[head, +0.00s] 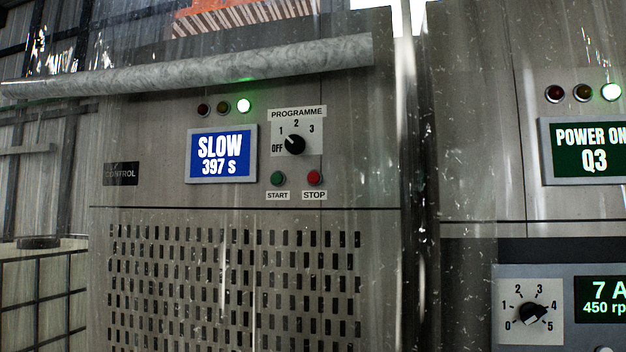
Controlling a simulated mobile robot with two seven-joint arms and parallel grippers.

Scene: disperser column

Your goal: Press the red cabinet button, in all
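The red button (314,178) sits on the front of the grey control cabinet (150,225), above a label reading STOP. A green button (278,178) is just left of it, above a label reading START. Above them is the PROGRAMME dial (295,145), a black knob marked OFF, 1, 2, 3; it seems to point toward 1. A blue display (222,155) reads SLOW 397 S. Of three lamps above it, the green lamp (243,106) is lit. Neither gripper is in view.
A pale grey pipe-like bar (200,73) crosses the cabinet's upper part. A caged container (40,290) stands at left.

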